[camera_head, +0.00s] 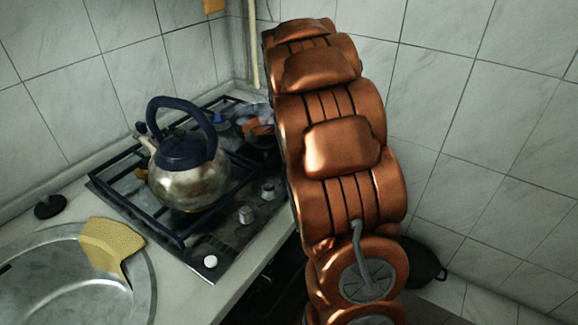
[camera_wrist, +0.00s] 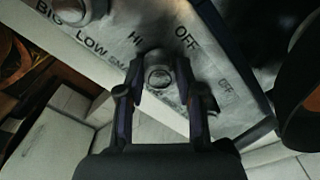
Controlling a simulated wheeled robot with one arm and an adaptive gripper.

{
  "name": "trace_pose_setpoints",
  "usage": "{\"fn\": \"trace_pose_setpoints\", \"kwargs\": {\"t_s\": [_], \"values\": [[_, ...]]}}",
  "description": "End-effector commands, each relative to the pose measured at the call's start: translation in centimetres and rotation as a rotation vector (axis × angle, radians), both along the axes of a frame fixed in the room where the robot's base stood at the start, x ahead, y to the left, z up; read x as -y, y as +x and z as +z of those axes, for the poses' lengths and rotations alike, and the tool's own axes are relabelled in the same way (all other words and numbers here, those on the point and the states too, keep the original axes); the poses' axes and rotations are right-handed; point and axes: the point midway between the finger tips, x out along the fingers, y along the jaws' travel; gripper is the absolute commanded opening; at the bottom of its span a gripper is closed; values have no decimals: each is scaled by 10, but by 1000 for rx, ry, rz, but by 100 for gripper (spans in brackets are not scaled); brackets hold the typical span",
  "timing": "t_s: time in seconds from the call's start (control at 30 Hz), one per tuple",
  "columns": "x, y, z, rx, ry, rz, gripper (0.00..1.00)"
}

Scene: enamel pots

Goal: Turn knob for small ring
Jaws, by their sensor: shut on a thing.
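In the wrist view my gripper (camera_wrist: 160,80) has one dark finger on each side of a round metal knob (camera_wrist: 159,74) and is shut on it. The knob sits on the worn metal stove panel (camera_wrist: 205,65). The words LOW, HI and OFF show on the panel around it, with a fainter, partly hidden word beside the left finger. The stove (camera_head: 225,250) is also in the head view. There my copper-coloured arm hides the far right part of the stove, and I cannot make out the gripped knob.
A metal kettle (camera_head: 188,184) with a dark blue handle stands on the stove's grate. Other knobs (camera_head: 246,214) line the front panel. A sink (camera_head: 60,280) with a yellow cloth (camera_head: 110,243) lies at left. A dark pot (camera_head: 424,262) is low behind my arm. Tiled walls close the corner.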

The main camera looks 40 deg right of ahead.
Motion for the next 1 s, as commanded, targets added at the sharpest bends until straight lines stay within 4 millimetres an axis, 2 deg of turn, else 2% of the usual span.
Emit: {"fn": "trace_pose_setpoints", "kwargs": {"t_s": [0.23,0.7,0.73,0.97,1.0], "values": [[0,1,0,4,2,-65,1],[-1,1,0,4,0,-78,1],[-1,1,0,4,0,-77,37],[0,1,0,2,0,-77,61],[0,1,0,2,0,-77,61]]}}
